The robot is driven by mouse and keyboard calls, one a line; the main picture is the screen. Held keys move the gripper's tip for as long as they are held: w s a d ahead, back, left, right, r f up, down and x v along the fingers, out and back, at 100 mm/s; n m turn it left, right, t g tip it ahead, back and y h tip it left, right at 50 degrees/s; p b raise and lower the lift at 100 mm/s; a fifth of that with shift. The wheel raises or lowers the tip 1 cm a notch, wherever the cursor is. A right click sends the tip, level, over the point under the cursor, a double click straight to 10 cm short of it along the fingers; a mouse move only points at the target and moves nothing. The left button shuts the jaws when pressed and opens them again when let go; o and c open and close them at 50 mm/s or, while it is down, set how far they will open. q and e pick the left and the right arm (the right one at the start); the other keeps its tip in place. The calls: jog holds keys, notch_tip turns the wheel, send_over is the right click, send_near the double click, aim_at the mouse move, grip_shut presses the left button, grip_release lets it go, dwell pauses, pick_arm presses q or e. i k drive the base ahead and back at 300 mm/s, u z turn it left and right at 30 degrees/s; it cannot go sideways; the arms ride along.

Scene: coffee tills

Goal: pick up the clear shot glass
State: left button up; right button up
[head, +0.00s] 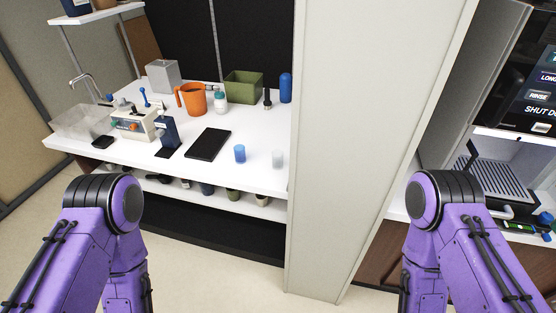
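A small clear, whitish shot glass (278,159) stands upright near the front right edge of the white counter (228,177). A blue shot glass (239,153) stands a little to its left. My two purple arms show at the lower left and lower right, both well short of the counter. Neither gripper is in view; the arms run down out of the picture.
A tall pale partition (365,120) rises just right of the clear glass. A black flat tablet (208,144), an orange jug (192,98), a green box (243,86) and a blue bottle (286,88) stand on the counter. A coffee machine (505,175) is at right.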

aim_at(277, 155)
jog(key=u, duration=1.65)
jog(key=i, duration=1.6)
jog(key=z, duration=3.2)
